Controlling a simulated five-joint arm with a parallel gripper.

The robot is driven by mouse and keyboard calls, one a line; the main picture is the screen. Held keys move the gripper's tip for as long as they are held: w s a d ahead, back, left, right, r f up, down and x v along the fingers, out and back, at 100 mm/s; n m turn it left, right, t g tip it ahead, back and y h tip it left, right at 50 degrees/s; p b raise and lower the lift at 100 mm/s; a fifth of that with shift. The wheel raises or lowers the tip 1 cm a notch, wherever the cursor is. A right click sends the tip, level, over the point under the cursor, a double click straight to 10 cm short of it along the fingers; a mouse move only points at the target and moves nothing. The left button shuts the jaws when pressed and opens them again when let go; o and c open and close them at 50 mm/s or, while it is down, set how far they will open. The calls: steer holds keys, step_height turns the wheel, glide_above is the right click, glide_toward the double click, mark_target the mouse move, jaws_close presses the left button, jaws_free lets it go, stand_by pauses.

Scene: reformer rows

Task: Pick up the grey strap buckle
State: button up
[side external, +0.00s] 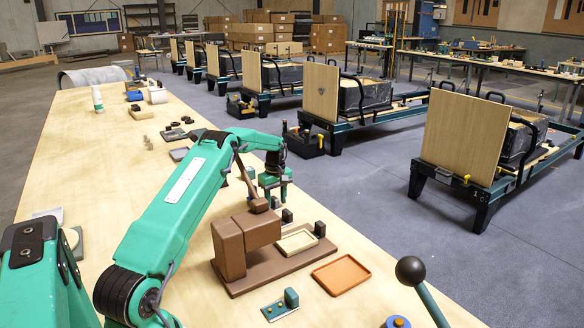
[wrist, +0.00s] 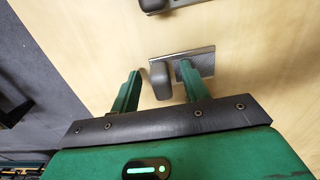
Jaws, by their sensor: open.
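In the wrist view, a grey buckle-like piece, a flat metallic plate (wrist: 204,60) with a dark rounded block (wrist: 160,82) at its left end, lies on the pale wooden bench. I take it to be the grey strap buckle. My gripper (wrist: 160,80) is open, with one green finger left of the block and the other overlapping the plate to its right. The block shows between the fingers; whether either finger touches it I cannot tell. In the side view my gripper (side external: 275,184) points down over the bench, and I cannot pick out the buckle there.
A similar grey piece (wrist: 155,5) is cut off at the top of the wrist view. In the side view, a brown fixture (side external: 228,250) stands close in front of my gripper, with an orange tray (side external: 341,275) and a teal bracket (side external: 281,307) nearby. The bench's right edge is close.

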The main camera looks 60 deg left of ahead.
mark_target(276, 199)
steer(key=shift+f, duration=0.1)
stand_by(0.4)
jaws_close()
steer(key=shift+r, duration=0.2)
steer(key=shift+r, duration=0.5)
step_height(276, 199, up, 3)
steer(key=w+d+r, duration=0.1)
steer(key=d+r, duration=0.5)
steer(key=d, duration=0.5)
steer(key=shift+w+d+r, duration=0.2)
steer(key=shift+d+r, duration=0.1)
steer(key=shift+r, duration=0.05)
